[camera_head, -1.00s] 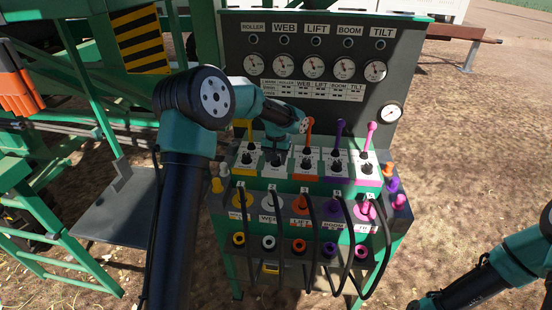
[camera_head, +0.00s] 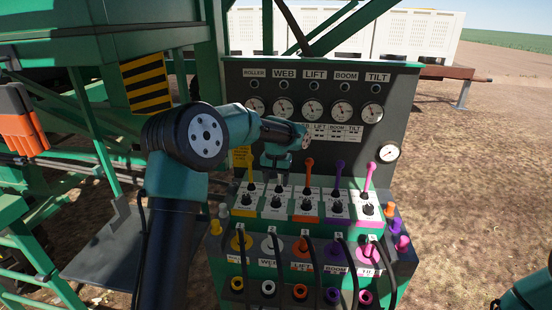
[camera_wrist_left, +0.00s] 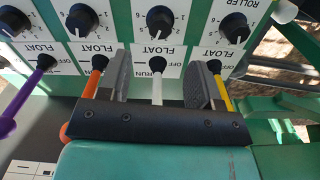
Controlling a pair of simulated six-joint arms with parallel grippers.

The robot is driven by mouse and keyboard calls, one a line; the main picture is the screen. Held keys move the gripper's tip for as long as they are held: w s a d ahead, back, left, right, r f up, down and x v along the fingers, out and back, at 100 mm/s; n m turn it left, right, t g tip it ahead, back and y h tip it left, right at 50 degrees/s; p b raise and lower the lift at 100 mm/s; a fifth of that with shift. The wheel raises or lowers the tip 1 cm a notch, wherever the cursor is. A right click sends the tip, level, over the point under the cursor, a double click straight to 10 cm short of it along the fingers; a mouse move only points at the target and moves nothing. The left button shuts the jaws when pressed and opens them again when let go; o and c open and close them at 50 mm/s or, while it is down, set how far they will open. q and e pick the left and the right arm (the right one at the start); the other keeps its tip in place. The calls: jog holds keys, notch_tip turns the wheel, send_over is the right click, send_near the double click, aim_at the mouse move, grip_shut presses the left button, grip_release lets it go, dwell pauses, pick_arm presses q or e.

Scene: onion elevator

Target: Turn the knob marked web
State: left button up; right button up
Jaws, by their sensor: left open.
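The web knob (camera_head: 276,201) is a small black dial on the sloped white-labelled panel, second from the left in the head view. It also shows at the top middle of the left wrist view (camera_wrist_left: 160,20), beyond my fingers. My left gripper (camera_head: 278,176) is above the panel near the web column, its fingertips partly hidden in the head view. In the wrist view the left gripper (camera_wrist_left: 158,78) is open, with a finger on each side of the white web lever (camera_wrist_left: 157,85). It is not on the knob. My right gripper is out of view.
The roller knob (camera_wrist_left: 235,28) and lift knob (camera_wrist_left: 82,20) flank the web knob. The yellow lever (camera_wrist_left: 222,92) and orange lever (camera_wrist_left: 95,75) stand just outside my fingers. Gauges (camera_head: 313,111) are on the upright panel behind. Black hoses (camera_head: 315,270) hang in front.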

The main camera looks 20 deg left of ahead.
pick_arm(q)
notch_tip(320, 180, up, 9)
jog(key=shift+f, duration=0.15)
dwell(0.5)
